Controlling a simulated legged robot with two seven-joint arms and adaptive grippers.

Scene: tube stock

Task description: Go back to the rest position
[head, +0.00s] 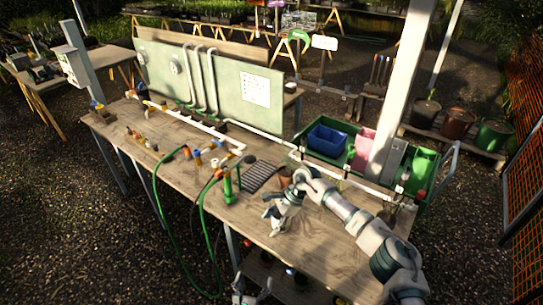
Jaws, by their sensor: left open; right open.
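My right gripper (270,214) is over the wooden workbench (325,238), near its front edge. Its arm comes in from the lower right and its fingers are spread and empty. My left gripper (253,284) shows at the bottom edge of the view, in front of the bench and lower than its top. Its fingers are apart with nothing between them. Most of the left arm is out of view.
A green upright fitting (227,184) with a green hose (160,208) stands left of my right gripper, beside a dark slotted grate (261,176). White pipe (200,125) runs along the bench. A green cart (424,165) with bins stands behind. A post (400,85) rises there.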

